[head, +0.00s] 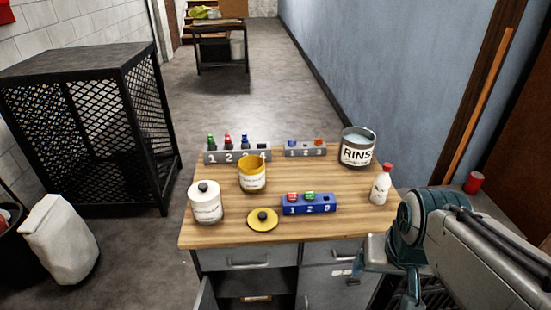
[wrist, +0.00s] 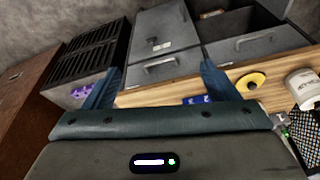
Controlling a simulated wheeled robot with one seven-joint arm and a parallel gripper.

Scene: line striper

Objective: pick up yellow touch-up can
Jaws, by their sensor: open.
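The yellow touch-up can (head: 252,175) stands upright and open-topped on the wooden workbench (head: 340,226), with a white label. A yellow lid with a black knob (head: 262,219) lies flat in front of it; the lid also shows in the wrist view (wrist: 250,82). My gripper (head: 390,284) is at the bench's front right corner in the head view, well apart from the can. In the wrist view its two fingers (wrist: 160,82) are spread and empty, facing the drawers. I cannot make out the yellow can in the wrist view.
A white can (head: 206,204) stands left of the lid. A blue numbered rack (head: 308,205), two grey racks (head: 237,154) (head: 305,151), a RINSE tin (head: 357,148) and a red-capped bottle (head: 381,184) share the bench. A black mesh cabinet (head: 85,130) stands to the left.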

